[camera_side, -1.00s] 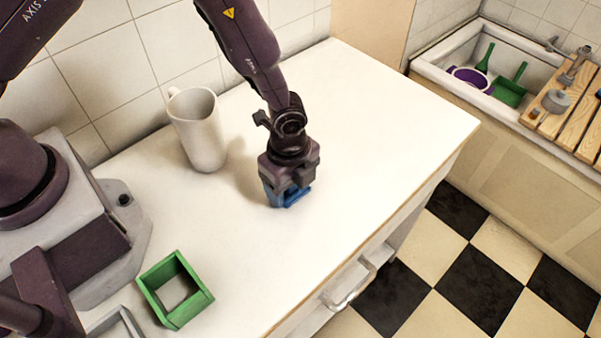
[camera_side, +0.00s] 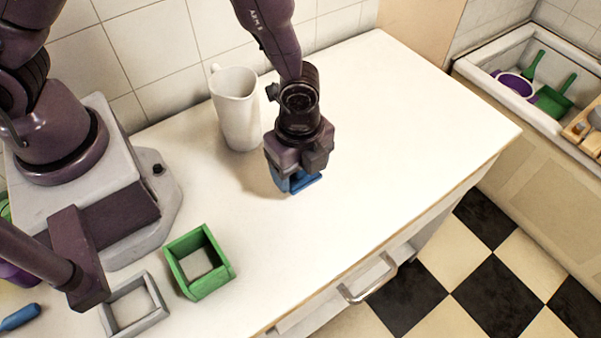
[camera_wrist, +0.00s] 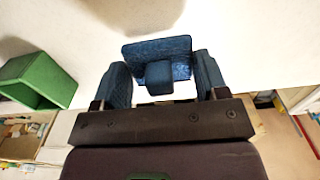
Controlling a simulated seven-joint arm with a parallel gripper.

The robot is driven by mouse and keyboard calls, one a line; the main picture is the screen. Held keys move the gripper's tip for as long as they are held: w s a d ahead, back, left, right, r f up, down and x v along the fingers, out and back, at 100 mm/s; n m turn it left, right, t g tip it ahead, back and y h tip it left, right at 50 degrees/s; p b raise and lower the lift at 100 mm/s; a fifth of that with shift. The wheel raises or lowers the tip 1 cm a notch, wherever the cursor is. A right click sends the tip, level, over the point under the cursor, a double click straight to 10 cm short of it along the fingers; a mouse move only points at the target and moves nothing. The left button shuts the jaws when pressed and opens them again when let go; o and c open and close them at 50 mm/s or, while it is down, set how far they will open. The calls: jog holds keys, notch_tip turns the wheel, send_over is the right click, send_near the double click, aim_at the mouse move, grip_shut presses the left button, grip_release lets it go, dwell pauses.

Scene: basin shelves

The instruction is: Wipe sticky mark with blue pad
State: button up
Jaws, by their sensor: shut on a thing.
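My gripper (camera_side: 297,168) points down over the white counter, left of its middle, and is shut on the blue pad (camera_side: 308,184). The pad is low, at or just above the counter; I cannot tell whether it touches. In the wrist view the blue pad (camera_wrist: 180,48) lies across the fingertips, with its small block handle between the two blue fingers. No sticky mark shows on the visible counter; it may be hidden under the pad or my gripper.
A white pitcher (camera_side: 238,118) stands close behind and left of my gripper. A green open box (camera_side: 218,277) and a grey frame (camera_side: 151,310) are at the front left. A basin (camera_side: 480,75) with dishes is at the far right. The counter's right side is clear.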

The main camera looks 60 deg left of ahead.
jog(key=shift+r, duration=1.7)
